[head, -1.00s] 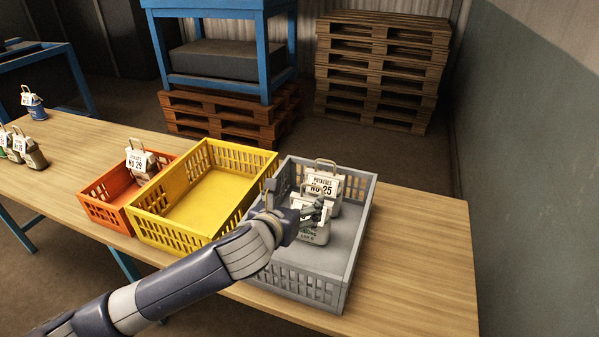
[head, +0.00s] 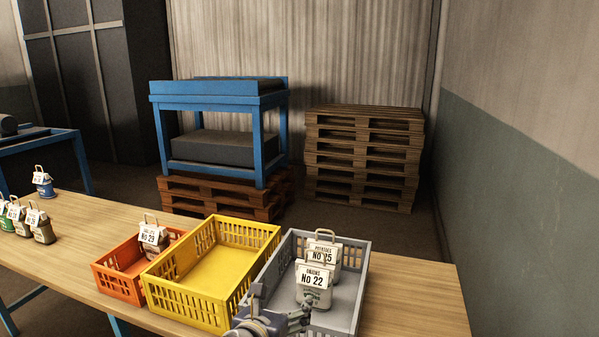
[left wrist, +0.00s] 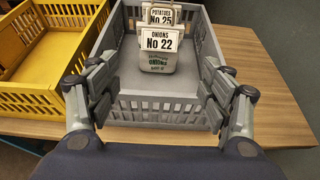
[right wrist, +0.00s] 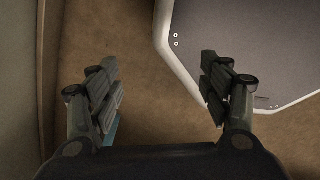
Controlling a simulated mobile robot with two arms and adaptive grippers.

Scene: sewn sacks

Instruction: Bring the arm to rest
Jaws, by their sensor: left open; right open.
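My left gripper (left wrist: 160,100) is open and empty at the near end of the grey crate (left wrist: 205,45). In the head view the left gripper (head: 275,312) shows at the bottom, in front of the crate. Inside the grey crate stand the onions sack No 22 (head: 313,290) and, behind it, the potatoes sack No 25 (head: 326,250). Both are upright, and the onions sack is apart from the fingers in the left wrist view (left wrist: 158,55). My right gripper (right wrist: 160,85) is open and empty above the floor; it is not in the head view.
A yellow crate (head: 225,225) stands empty beside the grey one. An orange crate (head: 118,285) holds sack No 29 (head: 153,238). Several sacks (head: 40,226) stand at the table's left. The wooden table (head: 420,300) is clear on the right. Pallets (head: 362,160) stand behind.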

